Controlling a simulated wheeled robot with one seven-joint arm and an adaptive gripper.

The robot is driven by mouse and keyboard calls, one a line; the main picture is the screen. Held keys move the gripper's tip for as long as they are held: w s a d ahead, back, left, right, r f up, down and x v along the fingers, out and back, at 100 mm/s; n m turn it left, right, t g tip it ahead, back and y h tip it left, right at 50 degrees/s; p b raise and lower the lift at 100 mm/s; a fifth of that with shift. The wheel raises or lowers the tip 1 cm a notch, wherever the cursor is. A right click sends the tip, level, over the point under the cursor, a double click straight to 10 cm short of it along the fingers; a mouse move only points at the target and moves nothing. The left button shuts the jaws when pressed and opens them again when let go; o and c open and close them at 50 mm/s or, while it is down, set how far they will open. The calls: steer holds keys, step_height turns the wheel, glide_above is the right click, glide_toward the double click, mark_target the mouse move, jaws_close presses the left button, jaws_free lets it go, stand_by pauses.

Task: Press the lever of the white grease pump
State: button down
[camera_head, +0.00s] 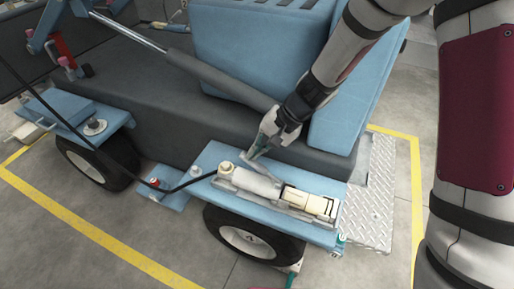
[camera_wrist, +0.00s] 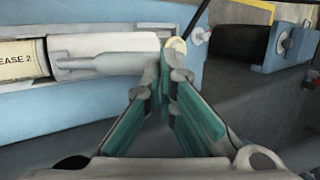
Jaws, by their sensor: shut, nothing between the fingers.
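The white grease pump (camera_head: 252,183) lies on the blue fender (camera_head: 215,158) above a wheel. In the wrist view its pale body (camera_wrist: 105,52) runs across the upper left, beside a cream part lettered "EASE 2" (camera_wrist: 22,58). A long pale bar, likely the lever, lies along the pump; I cannot tell exactly where it ends. My gripper (camera_head: 253,157) is shut and empty, pointing down just behind the pump's left half. In the wrist view its green-padded fingers (camera_wrist: 166,62) meet near the pump's cream round end (camera_wrist: 176,46). I cannot tell whether they touch the pump.
A black hose (camera_head: 190,184) leaves the pump's left end. A blue seat-like block (camera_head: 265,45) and a dark grey body (camera_head: 150,85) stand behind. A grey cylinder (camera_head: 225,78) slants close to my arm. A tread plate (camera_head: 372,195) is at right.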

steer(key=shift+a+p, duration=0.1)
steer(key=shift+p, duration=0.3)
steer(key=p, duration=0.2)
steer(key=a+f+h+p, duration=0.1)
steer(key=p, duration=0.1)
steer(key=shift+w+a+g+h, duration=0.15)
steer(key=shift+g+h, duration=0.15)
steer(key=shift+w+a+f+h+p, duration=0.15)
steer(key=shift+a+f+h+p, duration=0.15)
steer(key=shift+f+h+p, duration=0.4)
steer(key=shift+w+a+f+p, duration=0.1)
steer(key=shift+a+p, duration=0.05)
steer(key=shift+p, duration=0.2)
steer(key=shift+w+f, duration=0.1)
steer(key=shift+f, duration=0.15)
steer(key=shift+w+a+f+b, duration=0.1)
steer(key=shift+a+f+b, duration=0.15)
steer(key=shift+f, duration=0.3)
steer(key=shift+w+a+f+b, duration=0.15)
steer(key=shift+a+f, duration=0.15)
steer(key=shift+f, duration=0.25)
steer(key=shift+s, duration=0.15)
steer(key=a+p+v, duration=0.1)
steer(key=p+v, duration=0.1)
steer(key=v, duration=0.5)
steer(key=w+a+p+v, duration=0.1)
steer(key=v, duration=0.5)
steer(key=shift+w+r+p, duration=0.35)
steer(key=shift+r+p, duration=0.05)
steer(key=shift+r, duration=0.3)
